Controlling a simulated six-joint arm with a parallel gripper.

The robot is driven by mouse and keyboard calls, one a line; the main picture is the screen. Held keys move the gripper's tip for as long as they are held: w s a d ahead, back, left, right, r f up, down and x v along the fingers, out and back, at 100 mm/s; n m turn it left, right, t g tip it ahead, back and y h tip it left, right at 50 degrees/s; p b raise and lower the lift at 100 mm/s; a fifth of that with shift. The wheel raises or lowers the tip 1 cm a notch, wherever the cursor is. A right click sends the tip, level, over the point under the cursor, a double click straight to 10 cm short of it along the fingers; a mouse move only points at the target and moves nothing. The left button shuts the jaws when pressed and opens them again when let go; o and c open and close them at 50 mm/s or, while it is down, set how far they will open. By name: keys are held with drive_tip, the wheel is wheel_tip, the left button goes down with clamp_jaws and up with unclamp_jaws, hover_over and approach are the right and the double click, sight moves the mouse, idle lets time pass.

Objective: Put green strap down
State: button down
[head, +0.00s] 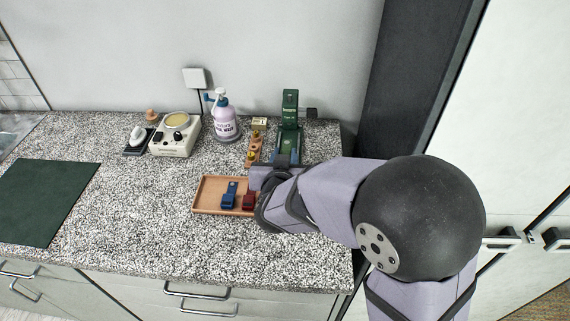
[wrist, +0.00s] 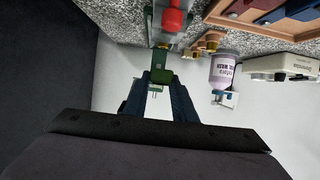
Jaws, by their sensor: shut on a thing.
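The green strap (head: 290,104) stands upright at the back right of the counter, near the wall. In the wrist view, which shows the room upside down, the green strap (wrist: 153,67) is between the dark fingers of my gripper (wrist: 158,78). My gripper is shut on it. A red cylinder (wrist: 174,18) shows close by, just beyond the strap in that view. In the head view my wrist hides much of the gripper and the strap's lower surroundings.
A wooden tray (head: 208,196) with a blue piece (head: 229,194) and a red piece (head: 249,200) lies in front. A soap bottle (head: 224,120), a brass-and-wood item (head: 255,147) and a cream appliance (head: 176,137) stand to the left. The counter's left middle is clear beside a green mat (head: 45,200).

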sight(212, 206)
drive_tip(key=shift+r+p, duration=0.9)
drive_tip(key=shift+r, duration=2.15)
drive_tip(key=s+a+f+n+y+b, duration=0.1)
drive_tip(key=s+a+f, duration=0.1)
drive_tip(key=a, duration=0.3)
drive_tip(key=s+a+f+n+y+b, duration=0.1)
drive_tip(key=s+a+f, duration=0.1)
drive_tip(key=a, duration=0.2)
drive_tip(key=s+a+f+n+y+b, duration=0.1)
drive_tip(key=s+a+f+y, duration=0.1)
drive_tip(key=a, duration=0.3)
drive_tip(key=shift+s+a+f+n+g, duration=0.3)
drive_tip(key=shift+s+f+g, duration=0.1)
drive_tip(key=shift+s, duration=0.2)
drive_tip(key=a+r+n+y, duration=0.1)
drive_tip(key=a, duration=0.4)
drive_tip(key=shift+s+d+f+b, duration=0.15)
drive_tip(key=shift+f+b, duration=0.2)
drive_tip(key=shift+f, duration=1.95)
drive_tip(key=shift+d+f+b, duration=0.15)
drive_tip(key=shift+f+b, duration=0.15)
drive_tip(key=shift+f, duration=1.95)
drive_tip(key=shift+s+d+f, duration=0.1)
drive_tip(key=shift+s+f, duration=0.05)
drive_tip(key=shift+f, duration=0.35)
drive_tip(key=c, duration=1.7)
unclamp_jaws()
drive_tip(key=shift+c, duration=0.2)
